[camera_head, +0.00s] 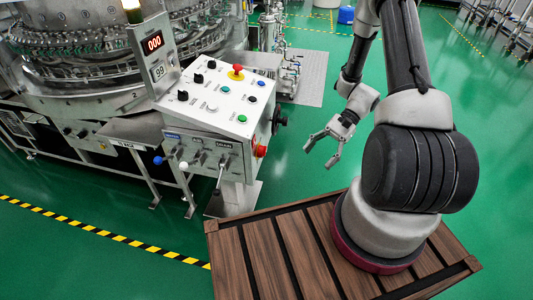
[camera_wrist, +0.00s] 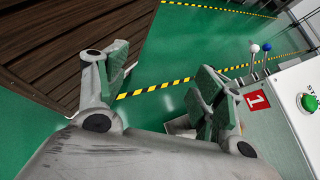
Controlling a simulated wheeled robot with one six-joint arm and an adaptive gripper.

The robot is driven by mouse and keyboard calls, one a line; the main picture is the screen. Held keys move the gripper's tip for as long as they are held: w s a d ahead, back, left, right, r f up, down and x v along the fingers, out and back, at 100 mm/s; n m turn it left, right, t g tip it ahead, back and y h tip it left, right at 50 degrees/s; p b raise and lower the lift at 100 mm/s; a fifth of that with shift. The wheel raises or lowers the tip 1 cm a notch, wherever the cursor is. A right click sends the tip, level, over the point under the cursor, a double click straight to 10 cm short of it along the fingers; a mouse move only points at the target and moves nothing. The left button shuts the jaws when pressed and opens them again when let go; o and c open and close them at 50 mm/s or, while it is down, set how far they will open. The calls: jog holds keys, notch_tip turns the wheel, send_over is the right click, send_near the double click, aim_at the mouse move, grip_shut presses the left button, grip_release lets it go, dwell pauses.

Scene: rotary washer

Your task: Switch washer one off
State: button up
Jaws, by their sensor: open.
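The washer's control box (camera_head: 222,95) stands left of my arm in the head view. Its sloped top carries black knobs, small buttons and a red mushroom button (camera_head: 237,70) on a yellow disc. A red and a black knob are on its right side.
Levers with a blue ball (camera_head: 158,160) and a white ball (camera_head: 183,166) stick out from the box's front. The round washer machine (camera_head: 80,45) is behind it. A display (camera_head: 153,43) reads 000. Green floor lies open between box and arm.

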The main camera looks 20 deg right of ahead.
jog(key=w+a+f+m+t+y, duration=0.1)
jog(key=a+f+m+t+y, duration=0.15)
jog(key=f, duration=0.35)
jog(key=w+a+f+m+t+y, duration=0.1)
jog(key=a+f+m+y, duration=0.15)
jog(key=f, duration=0.35)
jog(key=m+t, duration=0.7)
jog(key=t, duration=0.3)
send_near(262, 152)
notch_tip(262, 152, down, 3)
jog(key=w, duration=0.2)
jog(key=r+x, duration=0.1)
jog(key=x, duration=0.6)
jog(key=shift+w+a, duration=0.15)
jog(key=shift+a, duration=0.05)
jog(key=shift+r, duration=0.1)
jog(key=shift+c, duration=0.2)
jog(key=c, duration=1)
